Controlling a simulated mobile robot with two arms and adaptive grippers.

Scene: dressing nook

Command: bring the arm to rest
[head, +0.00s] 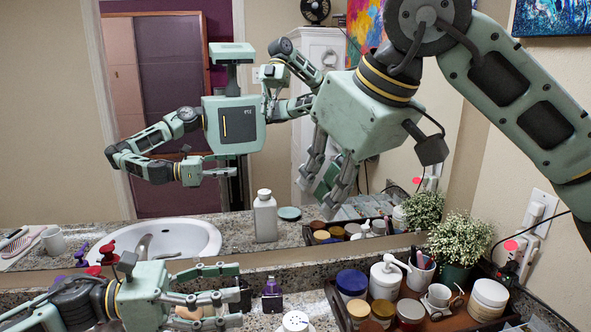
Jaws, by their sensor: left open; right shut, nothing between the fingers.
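My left gripper (238,292) is low at the left, reaching in over the counter with its fingers pointing right. Its fingers are spread and I see nothing held between them. My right gripper (322,198) hangs from the arm that comes in from the upper right. It is high above the counter in front of the mirror, fingers pointing down and left, shut and empty. My own reflection shows in the mirror, left of the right gripper.
A tray (338,301) holds amber jars (381,311), a white pump bottle (385,279), a brush cup (420,276) and a white jar (488,298). A flowering plant (460,240) stands behind. A purple bottle (272,298) is beside the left fingers. The mirror (60,120) backs the counter.

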